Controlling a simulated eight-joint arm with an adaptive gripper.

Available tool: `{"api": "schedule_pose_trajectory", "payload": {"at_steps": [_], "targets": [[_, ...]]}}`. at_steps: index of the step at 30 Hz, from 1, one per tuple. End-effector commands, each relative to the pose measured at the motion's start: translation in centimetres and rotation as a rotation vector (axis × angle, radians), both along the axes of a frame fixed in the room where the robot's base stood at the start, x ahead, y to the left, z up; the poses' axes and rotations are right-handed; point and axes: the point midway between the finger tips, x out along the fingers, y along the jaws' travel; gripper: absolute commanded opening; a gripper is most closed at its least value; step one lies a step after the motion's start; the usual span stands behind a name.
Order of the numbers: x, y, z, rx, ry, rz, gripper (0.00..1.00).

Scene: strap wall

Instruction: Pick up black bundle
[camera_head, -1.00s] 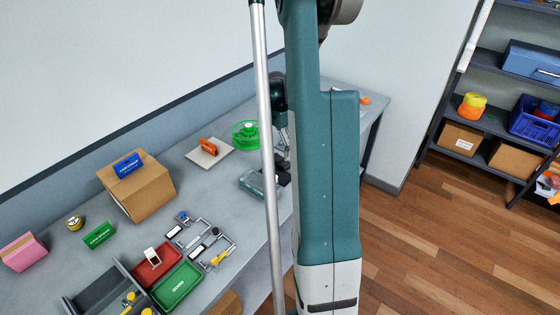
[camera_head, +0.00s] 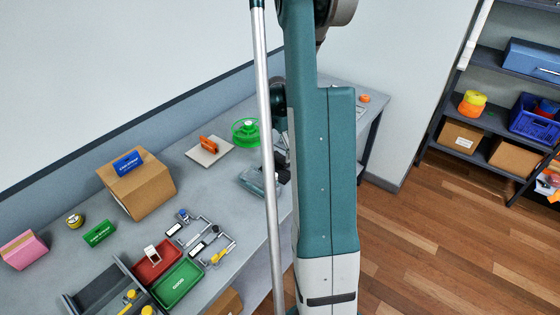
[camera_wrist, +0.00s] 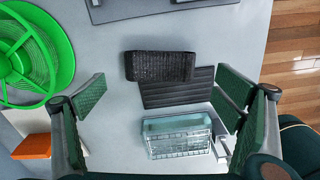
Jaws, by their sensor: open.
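The black bundle (camera_wrist: 160,66), a dark, rough-textured roll, lies on the grey bench in the upper middle of the wrist view. It overlaps the far edge of a black ribbed mat (camera_wrist: 180,92). My gripper (camera_wrist: 160,75) is open, with green pads on its two fingers. The bundle appears between and slightly beyond the fingertips, and I see no contact. In the head view, my arm hides the bundle and most of the gripper.
A clear teal box (camera_wrist: 178,137) lies just nearer than the mat. A green spool (camera_wrist: 35,55) and an orange item (camera_wrist: 33,147) are at left. In the head view, a cardboard box (camera_head: 150,195) and red and green trays (camera_head: 177,287) stand further left on the bench.

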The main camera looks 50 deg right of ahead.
Motion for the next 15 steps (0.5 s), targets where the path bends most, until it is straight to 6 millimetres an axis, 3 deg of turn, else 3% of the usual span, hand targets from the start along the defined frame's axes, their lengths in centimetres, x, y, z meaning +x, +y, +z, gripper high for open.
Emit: {"api": "schedule_pose_trajectory", "payload": {"at_steps": [8, 15], "targets": [[0.0, 0.0, -0.1, 0.000, 0.000, 0.000, 0.91], [-0.1, 0.0, -1.9, 0.000, 0.000, 0.000, 0.91]]}}
